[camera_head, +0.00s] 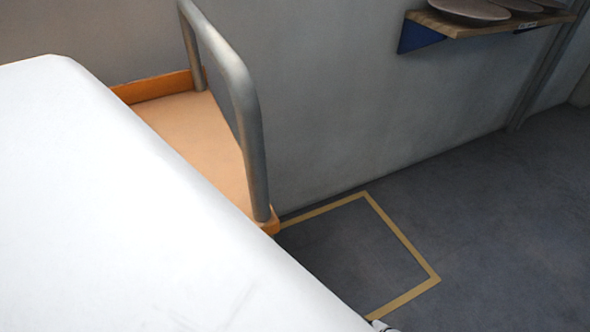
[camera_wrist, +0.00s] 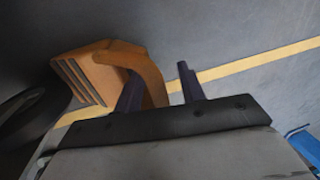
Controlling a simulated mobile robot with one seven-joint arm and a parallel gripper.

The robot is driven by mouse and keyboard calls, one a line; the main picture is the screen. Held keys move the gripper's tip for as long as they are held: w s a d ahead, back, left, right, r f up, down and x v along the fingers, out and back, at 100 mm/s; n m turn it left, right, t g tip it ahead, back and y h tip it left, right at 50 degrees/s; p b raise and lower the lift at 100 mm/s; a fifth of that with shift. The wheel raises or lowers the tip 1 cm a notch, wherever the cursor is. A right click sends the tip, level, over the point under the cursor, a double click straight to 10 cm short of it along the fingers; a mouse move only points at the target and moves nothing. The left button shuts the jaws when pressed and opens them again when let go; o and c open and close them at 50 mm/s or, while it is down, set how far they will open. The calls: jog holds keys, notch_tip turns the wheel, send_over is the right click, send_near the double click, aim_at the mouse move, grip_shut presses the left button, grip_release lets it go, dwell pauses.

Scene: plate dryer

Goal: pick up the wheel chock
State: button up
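The wheel chock (camera_wrist: 90,75) is orange, with a ribbed face on its left and a curved handle on its right. It shows in the wrist view on the grey floor, by a yellow floor line. My gripper (camera_wrist: 160,88) is open, with two dark fingers set apart. The left finger overlaps the opening under the handle, and the handle's right part shows between the two fingers. No contact can be made out. In the head view neither the chock nor my fingers can be made out.
A cart with a grey rail (camera_head: 240,90) and orange deck (camera_head: 195,130) stands by the wall. Yellow tape (camera_head: 405,240) outlines a floor area. A shelf (camera_head: 490,24) holds plates (camera_head: 470,9). A dark round thing (camera_wrist: 18,112) and a blue thing (camera_wrist: 302,135) flank my gripper.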

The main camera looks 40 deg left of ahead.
jog(key=shift+c, duration=0.2)
grip_shut()
dwell(1.1)
